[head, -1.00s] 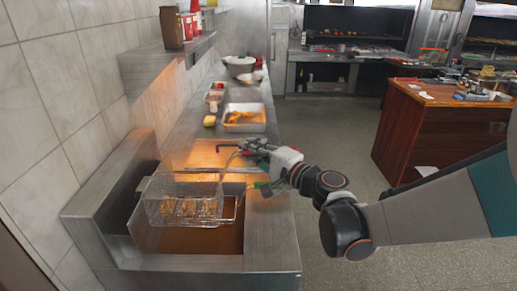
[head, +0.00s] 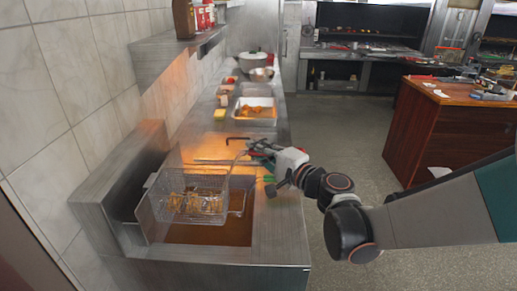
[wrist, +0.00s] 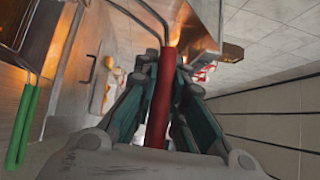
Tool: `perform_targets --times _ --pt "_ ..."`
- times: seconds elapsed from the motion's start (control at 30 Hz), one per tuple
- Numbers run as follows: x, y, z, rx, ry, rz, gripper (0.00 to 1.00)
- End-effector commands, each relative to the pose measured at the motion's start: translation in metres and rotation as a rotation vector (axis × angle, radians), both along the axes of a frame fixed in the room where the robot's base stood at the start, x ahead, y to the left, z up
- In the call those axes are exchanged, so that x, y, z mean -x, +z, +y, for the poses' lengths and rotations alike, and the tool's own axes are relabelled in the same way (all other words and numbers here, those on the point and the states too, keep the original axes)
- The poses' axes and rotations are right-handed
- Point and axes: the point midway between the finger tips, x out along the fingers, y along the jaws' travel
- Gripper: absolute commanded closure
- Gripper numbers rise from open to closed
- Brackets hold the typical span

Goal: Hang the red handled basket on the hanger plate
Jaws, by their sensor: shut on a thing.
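The wire basket (head: 205,187) holds golden fried pieces and hangs over the fryer well in the head view. Its red handle (wrist: 162,95) fills the middle of the wrist view, with bent wires running from its far end. My gripper (head: 262,150) is shut on this red handle, with a teal finger on each side in the wrist view. A second handle, green (wrist: 22,127), lies low at the left of the wrist view; a bit of green also shows in the head view (head: 270,188). I cannot clearly make out the hanger plate.
The fryer well (head: 205,234) has brown oil and steel edges. A wall shelf (head: 165,50) with containers overhangs the left side. A black bracket (head: 238,139) and a food tray (head: 253,122) are farther back. A wooden counter (head: 425,130) stands right; the floor between is clear.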

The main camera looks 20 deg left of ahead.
Motion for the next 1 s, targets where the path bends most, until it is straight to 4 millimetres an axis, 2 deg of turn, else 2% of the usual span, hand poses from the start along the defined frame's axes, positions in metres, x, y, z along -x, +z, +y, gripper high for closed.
perform_targets --times 0.77,0.8,0.87,0.9,1.0 --pt "0.0 -0.01 0.0 -0.002 0.0 0.001 1.0" --pt "0.0 -0.01 0.0 -0.002 0.0 0.001 0.83" --pt "0.0 -0.009 0.0 -0.001 0.0 0.0 0.69" --pt "0.0 -0.009 0.0 -0.001 0.0 0.0 0.66" --pt "0.0 -0.009 0.0 -0.001 0.0 0.001 0.66"
